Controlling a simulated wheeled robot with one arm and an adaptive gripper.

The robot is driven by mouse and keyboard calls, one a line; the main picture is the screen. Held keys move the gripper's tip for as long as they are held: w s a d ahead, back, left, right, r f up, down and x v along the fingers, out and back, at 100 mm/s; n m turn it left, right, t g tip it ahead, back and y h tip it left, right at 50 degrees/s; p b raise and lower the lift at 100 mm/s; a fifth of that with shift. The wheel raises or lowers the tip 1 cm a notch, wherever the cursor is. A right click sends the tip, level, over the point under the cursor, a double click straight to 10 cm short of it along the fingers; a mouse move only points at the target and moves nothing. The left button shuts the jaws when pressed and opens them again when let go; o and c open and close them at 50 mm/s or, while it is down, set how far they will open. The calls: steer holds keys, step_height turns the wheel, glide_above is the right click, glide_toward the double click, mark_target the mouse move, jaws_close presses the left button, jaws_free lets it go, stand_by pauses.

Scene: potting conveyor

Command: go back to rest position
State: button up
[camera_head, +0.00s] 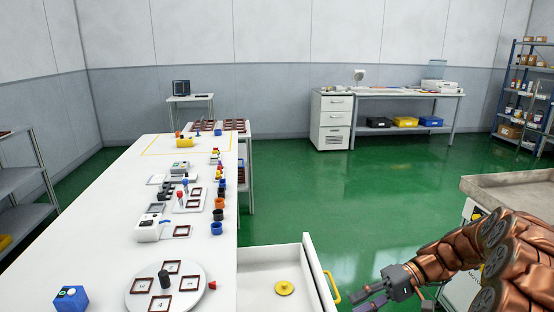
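My gripper (356,297) is at the lower right, at the end of my copper-coloured arm. Its dark fingers point left and stand apart, with nothing visible between them. It is over the green floor in the picture, just right of the open drawer's yellow handle (332,287). I cannot tell its exact height or whether it is clear of the handle.
The open white drawer (262,254) holds a yellow round piece (284,288). The long white table (110,235) bears a round plate (138,299) with framed tiles, a blue box (71,299) and small devices. A grey-topped bench (510,190) stands right. The green floor (300,195) between is clear.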

steer(key=s+a+g+h+b, duration=0.2)
steer(key=s+a+h+b, duration=0.35)
steer(key=s, duration=0.85)
steer(key=s+d+f+m+t+h+b, duration=0.1)
steer(key=s+f+h, duration=0.15)
steer(key=s, duration=0.25)
steer(key=s+d+f+t+h+b, duration=0.1)
steer(key=s+d+h, duration=0.15)
steer(key=s, duration=0.25)
steer(key=s+f+m+t+h+b, duration=0.1)
steer(key=s+f+h, duration=0.15)
steer(key=s, duration=0.35)
steer(key=s+a+p+v, duration=0.1)
steer(key=s+p+v, duration=0.1)
steer(key=p+v, duration=1.2)
step_height(320, 180, up, 3)
steer(key=shift+w+d+f+t+h+p, duration=0.1)
steer(key=shift+w+d+t+h+p, duration=0.1)
steer(key=shift+t+h+p, duration=0.2)
steer(key=shift+d, duration=0.1)
